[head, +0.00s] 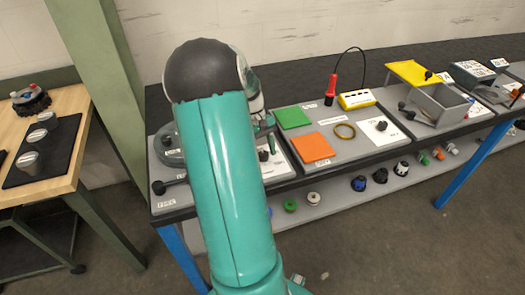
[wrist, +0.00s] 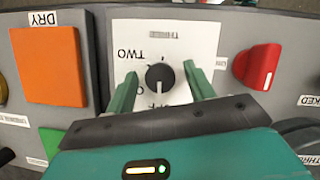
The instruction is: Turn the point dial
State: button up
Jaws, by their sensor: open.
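The dial is a round black knob (wrist: 160,77) with a light mark on its lower side in the wrist view. It sits on a white plate (wrist: 185,38) with upside-down lettering, including "TWO"; other labels are partly hidden by my fingers. My gripper (wrist: 160,70) is open, its two green fingers on either side of the knob with visible gaps, holding nothing. Whether the fingertips are down at knob height I cannot tell. In the head view, my arm hides much of my gripper (head: 268,135), and the dial's knob (head: 263,155) shows just beside it.
An orange square (wrist: 48,66) marked "DRY" lies left of the dial in the wrist view, and a red knob (wrist: 257,66) is on the right. In the head view, a green square (head: 292,117), a yellow box (head: 356,100) and a grey bin (head: 438,101) stand farther right.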

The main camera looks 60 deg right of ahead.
jog(key=c, duration=1)
jog(key=shift+o, duration=0.2)
jog(key=shift+m, duration=0.3)
jog(key=m+y, duration=0.1)
jog(key=m, duration=0.1)
jog(key=m+t, duration=0.1)
jog(key=m, duration=0.2)
jog(key=shift+d+y, duration=0.1)
jog(key=shift+y, duration=0.3)
jog(key=m+t, duration=0.1)
jog(key=m, duration=0.2)
jog(key=m+t, duration=0.1)
jog(key=m, duration=0.2)
jog(key=shift+s+t, duration=0.15)
jog(key=shift+t, duration=0.15)
jog(key=o, duration=1)
jog(key=shift+c, duration=0.2)
